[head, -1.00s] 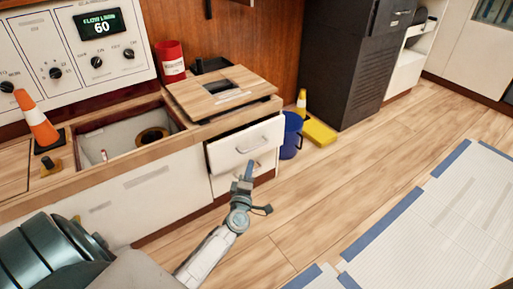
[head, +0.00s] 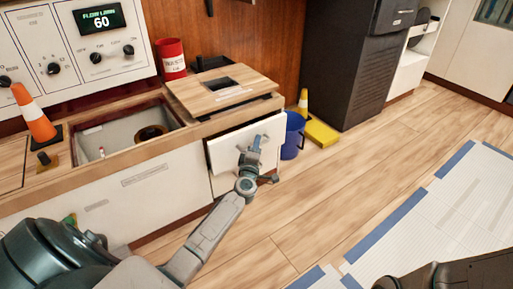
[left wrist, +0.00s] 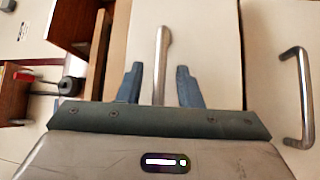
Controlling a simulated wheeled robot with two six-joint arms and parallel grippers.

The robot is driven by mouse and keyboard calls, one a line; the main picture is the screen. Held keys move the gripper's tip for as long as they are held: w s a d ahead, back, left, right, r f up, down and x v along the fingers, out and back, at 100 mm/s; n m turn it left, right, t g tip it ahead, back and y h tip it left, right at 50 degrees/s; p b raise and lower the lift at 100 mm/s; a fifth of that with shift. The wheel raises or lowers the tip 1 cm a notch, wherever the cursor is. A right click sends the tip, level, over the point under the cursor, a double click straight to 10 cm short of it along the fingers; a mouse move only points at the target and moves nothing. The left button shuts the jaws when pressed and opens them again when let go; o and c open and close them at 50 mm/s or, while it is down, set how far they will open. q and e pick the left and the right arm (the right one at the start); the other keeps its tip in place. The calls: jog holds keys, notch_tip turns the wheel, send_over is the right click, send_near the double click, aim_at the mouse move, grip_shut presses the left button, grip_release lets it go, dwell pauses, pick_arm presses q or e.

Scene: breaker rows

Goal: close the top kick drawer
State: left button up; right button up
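The top kick drawer (head: 228,149) has a white front and stands pulled out below the wooden counter, right of the long white panel. My left gripper (head: 254,146) is at its front in the head view and covers much of its handle. In the left wrist view the two blue fingers of my left gripper (left wrist: 159,86) stand apart, one on each side of the drawer's metal bar handle (left wrist: 161,55). A gap shows on both sides of the bar. My right arm (head: 455,274) shows dark at the bottom right edge; its fingers cannot be made out.
A second bar handle (left wrist: 303,95) shows on the panel beside the drawer in the left wrist view. A blue bin (head: 292,137) and a yellow wet-floor sign (head: 321,132) stand right of the drawer. The wooden floor (head: 330,190) in front is clear.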

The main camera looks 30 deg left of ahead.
aim_at(249, 141)
pick_arm(q)
jog(key=shift+c, duration=0.4)
grip_shut()
jog(key=a, duration=0.1)
jog(key=w+a, duration=0.1)
jog(key=a, duration=0.2)
jog(key=shift+w, duration=0.35)
jog(key=shift+r, duration=0.15)
jog(key=shift+o, duration=0.3)
grip_release()
jog(key=shift+a, duration=0.1)
